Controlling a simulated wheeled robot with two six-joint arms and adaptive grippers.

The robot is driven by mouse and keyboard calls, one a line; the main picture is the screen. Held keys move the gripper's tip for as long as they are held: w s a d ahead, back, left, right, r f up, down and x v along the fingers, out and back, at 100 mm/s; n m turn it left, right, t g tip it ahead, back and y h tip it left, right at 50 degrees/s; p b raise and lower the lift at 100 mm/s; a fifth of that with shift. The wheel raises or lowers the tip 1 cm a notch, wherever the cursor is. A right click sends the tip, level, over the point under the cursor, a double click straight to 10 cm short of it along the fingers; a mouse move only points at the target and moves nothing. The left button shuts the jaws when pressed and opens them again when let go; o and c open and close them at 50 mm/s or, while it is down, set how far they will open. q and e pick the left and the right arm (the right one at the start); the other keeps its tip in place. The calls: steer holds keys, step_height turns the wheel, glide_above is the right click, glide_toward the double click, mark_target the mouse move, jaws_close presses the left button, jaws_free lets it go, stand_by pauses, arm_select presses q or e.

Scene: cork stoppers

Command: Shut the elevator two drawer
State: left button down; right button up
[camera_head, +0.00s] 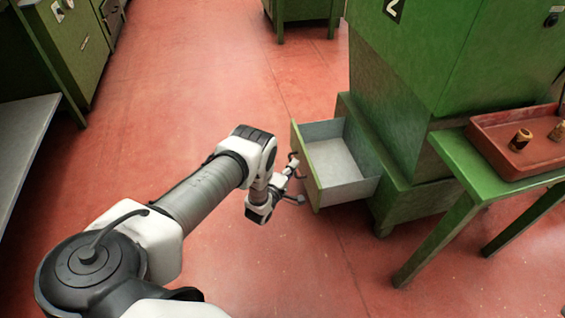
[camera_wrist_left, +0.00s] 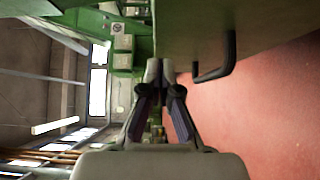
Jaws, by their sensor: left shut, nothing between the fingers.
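The elevator two drawer (camera_head: 308,172) is pulled out from the base of the green elevator cabinet (camera_head: 405,110) marked 2. Its grey inside looks empty. My left gripper (camera_head: 292,170) is at the outer face of the drawer front, close to the dark handle, with its fingers shut and empty. In the left wrist view, the drawer front (camera_wrist_left: 240,22) fills the upper right, and the dark bar handle (camera_wrist_left: 217,64) is just right of the shut fingertips (camera_wrist_left: 160,70). I cannot tell whether the fingertips touch the front. My right gripper is not in view.
A green table (camera_head: 455,155) with a red tray (camera_head: 490,140) holding cork stoppers stands right of the drawer. Green cabinets (camera_head: 70,45) and a grey bench top (camera_head: 22,140) stand at the left. The red floor (camera_head: 200,100) between is clear.

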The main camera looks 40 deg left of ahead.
arm_select(q)
steer(key=shift+w+d, duration=0.8)
steer(key=shift+w, duration=0.05)
steer(key=w+d+b, duration=1.2)
steer(key=w+d, duration=0.2)
steer(key=w, duration=0.2)
steer(key=shift+w+d+r, duration=0.15)
steer(key=shift+w+r, duration=0.05)
steer(key=shift+w, duration=0.2)
